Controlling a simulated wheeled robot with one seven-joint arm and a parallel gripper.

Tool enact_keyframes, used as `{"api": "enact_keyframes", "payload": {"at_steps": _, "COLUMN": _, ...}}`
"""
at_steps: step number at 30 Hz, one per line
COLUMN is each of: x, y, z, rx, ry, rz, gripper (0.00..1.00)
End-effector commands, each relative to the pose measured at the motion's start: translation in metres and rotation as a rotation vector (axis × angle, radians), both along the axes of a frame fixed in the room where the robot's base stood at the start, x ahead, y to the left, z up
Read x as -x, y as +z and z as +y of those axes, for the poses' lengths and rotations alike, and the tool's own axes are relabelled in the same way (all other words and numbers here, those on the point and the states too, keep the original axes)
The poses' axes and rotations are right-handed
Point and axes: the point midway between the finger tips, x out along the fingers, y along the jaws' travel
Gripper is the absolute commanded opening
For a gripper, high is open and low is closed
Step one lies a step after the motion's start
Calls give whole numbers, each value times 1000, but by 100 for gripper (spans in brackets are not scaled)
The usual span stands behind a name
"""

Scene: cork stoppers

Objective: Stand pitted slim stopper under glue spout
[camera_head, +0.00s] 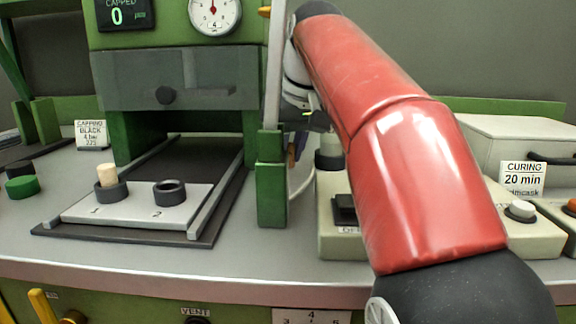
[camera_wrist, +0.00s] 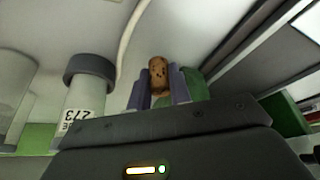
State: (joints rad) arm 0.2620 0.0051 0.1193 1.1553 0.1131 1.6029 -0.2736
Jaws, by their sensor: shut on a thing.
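The pitted slim stopper (camera_wrist: 158,72) is a small brown cork with dark specks. In the wrist view it stands upright between the two purplish fingers of my gripper (camera_wrist: 159,92), which is shut on it. In the head view my red arm covers most of that area, so the stopper and gripper can hardly be made out beside the green post. A beige device (camera_head: 335,235) with a black button stands there, partly behind my arm; its label is mostly covered. I cannot identify the glue spout in either view.
A pale stopper (camera_head: 107,175) stands in the ring marked 1 on the press plate (camera_head: 135,205); ring 2 (camera_head: 170,193) is empty. A green post (camera_head: 271,180) stands right of the press. A labelled cylinder with a dark collar (camera_wrist: 88,68) is left of my gripper. The curing box (camera_head: 520,140) is at right.

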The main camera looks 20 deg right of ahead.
Motion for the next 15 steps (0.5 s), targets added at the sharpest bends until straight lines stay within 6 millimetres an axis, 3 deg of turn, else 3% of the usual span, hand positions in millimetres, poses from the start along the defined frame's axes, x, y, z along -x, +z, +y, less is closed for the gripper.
{"api": "enact_keyframes", "payload": {"at_steps": 3, "x": 0, "y": -15, "z": 0, "rx": 0, "ry": 0, "rz": 1, "gripper": 0}}
{"api": "enact_keyframes", "payload": {"at_steps": 15, "x": 0, "y": -19, "z": 0, "rx": 0, "ry": 0, "rz": 0, "gripper": 0}}
